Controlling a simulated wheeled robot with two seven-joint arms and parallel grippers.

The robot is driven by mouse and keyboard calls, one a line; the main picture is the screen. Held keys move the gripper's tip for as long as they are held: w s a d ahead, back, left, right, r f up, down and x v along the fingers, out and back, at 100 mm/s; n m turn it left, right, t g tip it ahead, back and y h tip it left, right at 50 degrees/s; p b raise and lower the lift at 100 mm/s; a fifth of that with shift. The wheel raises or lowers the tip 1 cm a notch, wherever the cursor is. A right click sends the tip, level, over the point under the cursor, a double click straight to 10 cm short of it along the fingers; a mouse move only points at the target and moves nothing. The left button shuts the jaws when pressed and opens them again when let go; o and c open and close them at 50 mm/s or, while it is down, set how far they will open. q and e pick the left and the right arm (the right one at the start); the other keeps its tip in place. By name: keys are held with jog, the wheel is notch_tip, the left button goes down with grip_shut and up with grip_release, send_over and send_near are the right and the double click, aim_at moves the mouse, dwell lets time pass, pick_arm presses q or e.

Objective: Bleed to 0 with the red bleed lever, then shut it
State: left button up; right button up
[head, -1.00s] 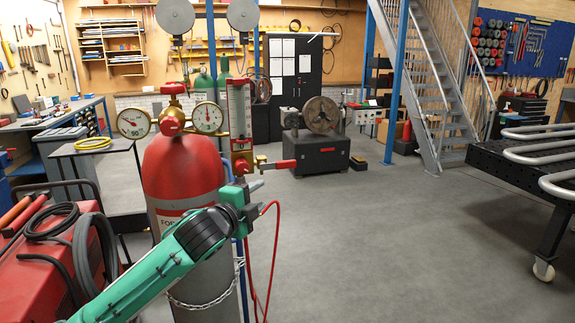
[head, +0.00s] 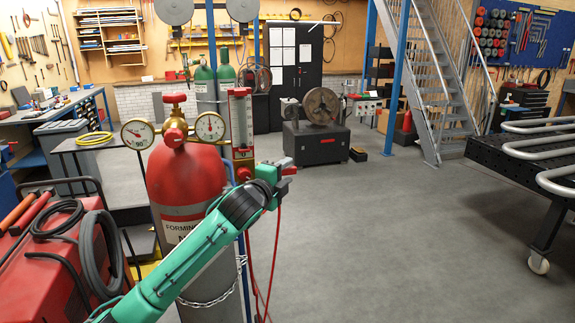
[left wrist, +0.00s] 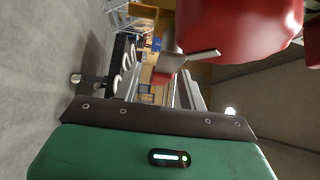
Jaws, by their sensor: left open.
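The red bleed lever (head: 289,171) is at the right of the brass and red fitting under the flow tube, partly hidden by my gripper. My left gripper (head: 284,163) is open at the lever, in front of it; I cannot tell whether the fingers touch it. The red gas cylinder (head: 185,185) stands behind my left arm. It carries a left gauge (head: 138,134) and a right gauge (head: 210,127); their needles are too small to read surely. My right gripper is out of view.
A clear flow tube (head: 241,118) stands upright right of the gauges. A thin red hose (head: 275,240) hangs below the fitting. A red machine (head: 50,250) with black cables is at the left. A chain (head: 215,298) crosses the cylinder.

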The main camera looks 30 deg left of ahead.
pick_arm(q)
jog(key=shift+w, duration=0.7)
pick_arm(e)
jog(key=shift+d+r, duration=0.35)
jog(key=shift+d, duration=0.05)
pick_arm(q)
jog(key=shift+c, duration=0.4)
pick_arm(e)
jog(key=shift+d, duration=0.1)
